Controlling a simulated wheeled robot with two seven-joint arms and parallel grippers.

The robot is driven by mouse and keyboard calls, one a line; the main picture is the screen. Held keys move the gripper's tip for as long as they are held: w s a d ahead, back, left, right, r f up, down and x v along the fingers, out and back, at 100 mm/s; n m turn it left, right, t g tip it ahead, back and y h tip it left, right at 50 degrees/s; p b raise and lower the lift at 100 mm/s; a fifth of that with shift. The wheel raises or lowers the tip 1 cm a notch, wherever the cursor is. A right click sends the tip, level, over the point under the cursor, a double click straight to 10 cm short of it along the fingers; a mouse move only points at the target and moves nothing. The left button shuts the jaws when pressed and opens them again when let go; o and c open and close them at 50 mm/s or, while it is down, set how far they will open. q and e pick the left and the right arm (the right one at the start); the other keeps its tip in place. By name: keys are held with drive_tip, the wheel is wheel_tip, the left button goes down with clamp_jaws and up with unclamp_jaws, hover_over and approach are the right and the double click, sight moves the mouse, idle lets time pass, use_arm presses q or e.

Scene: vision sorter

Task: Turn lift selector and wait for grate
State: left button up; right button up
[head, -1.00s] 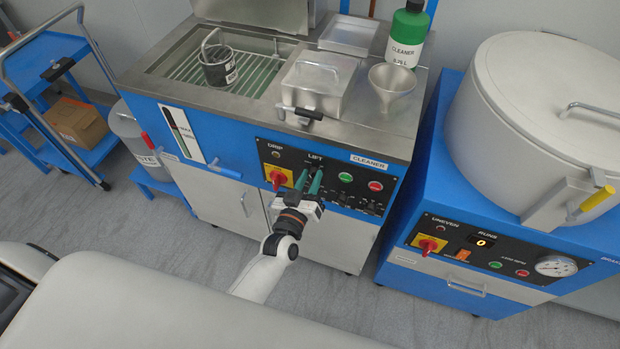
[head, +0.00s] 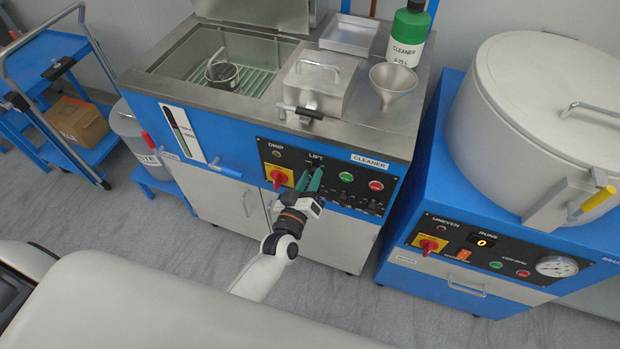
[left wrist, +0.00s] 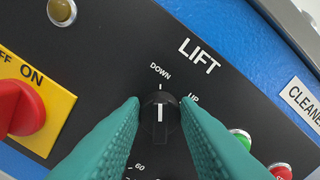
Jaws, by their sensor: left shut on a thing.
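My left gripper (head: 309,180) is at the LIFT controls on the cleaner's front panel. In the left wrist view its green fingers (left wrist: 161,122) are shut on the black lift selector (left wrist: 160,113), one on each side. The selector's white line points at the DOWN mark; UP is to its right. In the head view the fingers hide the selector. The green grate (head: 256,82) sits down inside the open tank, with a dark labelled pot (head: 222,77) with a wire handle on it. My right gripper is not in view.
A red switch on a yellow plate (head: 278,177) is left of the selector; green (head: 345,177) and red (head: 376,185) buttons are right of it. A lidded box (head: 318,85), a funnel (head: 394,85) and a cleaner bottle (head: 408,35) stand on the cleaner's top.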

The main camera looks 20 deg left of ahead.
use_arm(q)
drive_tip(key=o, duration=0.9)
drive_tip(key=shift+o, duration=0.2)
drive_tip(key=s+b, duration=0.1)
drive_tip(key=s, duration=1.1)
drive_tip(key=shift+a, duration=0.2)
drive_tip(key=s+f+m+g+h, duration=0.1)
drive_tip(key=s+f+m+g, duration=0.3)
drive_tip(key=f, duration=0.9)
drive_tip(key=s+f+m+g+h, duration=0.1)
drive_tip(key=s+f+g, duration=0.4)
drive_tip(key=f, duration=0.7)
drive_tip(key=s+a+f+m+g+y, duration=0.1)
drive_tip(key=s+a+f+m+g, duration=0.1)
drive_tip(key=s+a+f+g, duration=0.2)
drive_tip(key=s+a+f+m+g+y, duration=0.1)
drive_tip(key=s+a+f+m+g, duration=0.1)
drive_tip(key=s+f, duration=0.9)
drive_tip(key=s+a+g, duration=0.1)
drive_tip(key=s+g, duration=0.1)
drive_tip(key=s, duration=0.5)
drive_tip(key=shift+s+a+y, duration=0.3)
drive_tip(key=shift+s+a, duration=0.05)
